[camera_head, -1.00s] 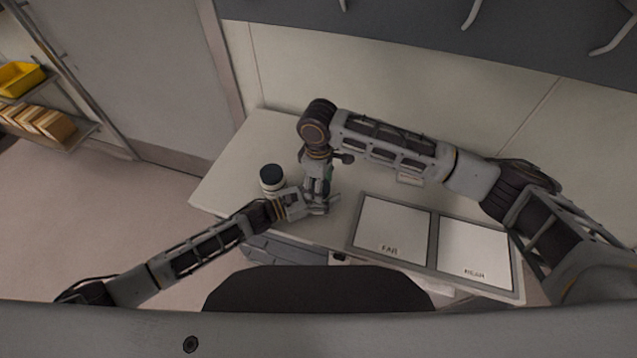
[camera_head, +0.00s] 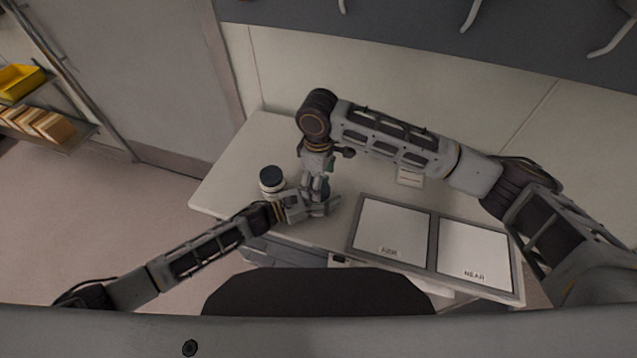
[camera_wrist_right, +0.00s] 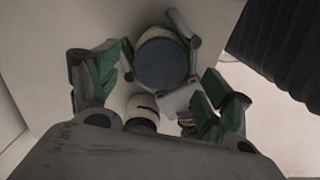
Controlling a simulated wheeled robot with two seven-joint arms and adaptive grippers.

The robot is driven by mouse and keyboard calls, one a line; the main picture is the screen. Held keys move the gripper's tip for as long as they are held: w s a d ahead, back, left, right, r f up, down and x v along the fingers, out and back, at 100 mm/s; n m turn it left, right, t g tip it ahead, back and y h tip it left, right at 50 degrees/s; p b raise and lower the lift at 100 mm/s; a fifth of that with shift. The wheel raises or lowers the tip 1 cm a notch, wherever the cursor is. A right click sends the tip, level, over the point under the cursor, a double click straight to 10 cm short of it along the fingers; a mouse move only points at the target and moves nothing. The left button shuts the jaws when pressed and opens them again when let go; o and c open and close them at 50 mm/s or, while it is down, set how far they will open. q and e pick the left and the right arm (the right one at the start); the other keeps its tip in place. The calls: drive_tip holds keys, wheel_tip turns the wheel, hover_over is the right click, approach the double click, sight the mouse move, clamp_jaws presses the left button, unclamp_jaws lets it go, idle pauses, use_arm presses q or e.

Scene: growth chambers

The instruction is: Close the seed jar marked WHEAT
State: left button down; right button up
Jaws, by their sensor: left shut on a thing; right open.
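A dark-lidded jar (camera_wrist_right: 161,63) with a pale rim shows in the right wrist view, between green-padded fingers. I cannot read its label, and in the head view the grippers mostly hide it. My left gripper (camera_head: 322,204) is shut on this jar low over the counter. My right gripper (camera_head: 317,188) points down just above it, with its fingers open around the lid. Whether the lid is seated cannot be told. A second white jar with a dark lid (camera_head: 271,175) stands upright just left of the left gripper; its marking is not readable.
A grey tray (camera_head: 434,240) with two pale panels marked FAR and NEAR lies on the right of the counter (camera_head: 235,165). A small card (camera_head: 410,177) lies behind it. The counter's back left is clear. A shelf with a yellow bin (camera_head: 20,80) stands far left.

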drive_tip(key=shift+r, duration=0.8)
drive_tip(key=shift+c, duration=0.4)
drive_tip(key=shift+t, duration=0.6)
drive_tip(key=w+r, duration=0.1)
drive_tip(key=r, duration=0.1)
drive_tip(key=w+d+r, duration=0.1)
drive_tip(key=w, duration=0.1)
drive_tip(key=shift+r, duration=0.4)
drive_tip(key=shift+s+r+n+h, duration=0.15)
drive_tip(key=shift+s+n+h, duration=0.3)
drive_tip(key=shift+n, duration=0.75)
drive_tip(key=shift+s+a+f+n+g+y, duration=0.15)
drive_tip(key=shift+s+n+g, duration=0.15)
drive_tip(key=shift+n, duration=0.3)
drive_tip(key=shift+s+a+f+n+g+y, duration=0.1)
drive_tip(key=shift+s+f+n+g, duration=0.1)
drive_tip(key=shift+s+n, duration=0.3)
drive_tip(key=n, duration=0.3)
drive_tip(key=shift+s+a, duration=0.25)
drive_tip(key=shift+n, duration=1)
